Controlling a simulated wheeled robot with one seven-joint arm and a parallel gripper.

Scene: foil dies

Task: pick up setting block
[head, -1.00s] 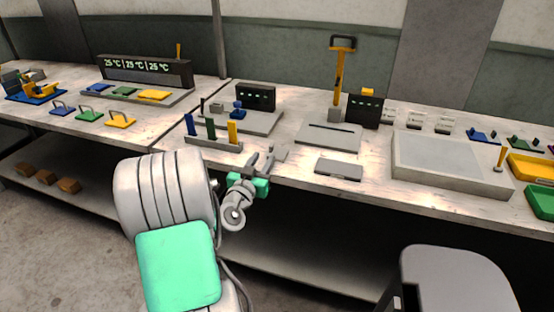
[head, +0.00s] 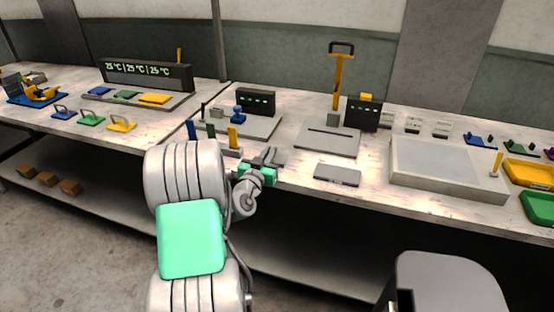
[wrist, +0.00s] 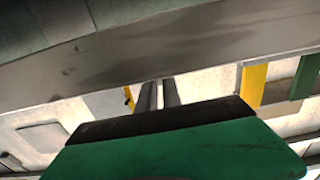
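A small grey block, which I take for the setting block (head: 279,158), is at the bench's front edge in the head view. My gripper (head: 268,156) is right at it, with the fingers over or beside its left part and hiding some of it. In the wrist view the two dark fingers (wrist: 159,94) stand close together with a thin pale strip between them. I cannot tell whether that strip is part of the block or the bench behind. The block is not clearly made out in the wrist view.
A flat grey plate (head: 337,175) lies to the right. A slotted grey plate (head: 327,141) and a large grey tray (head: 448,185) are farther right.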

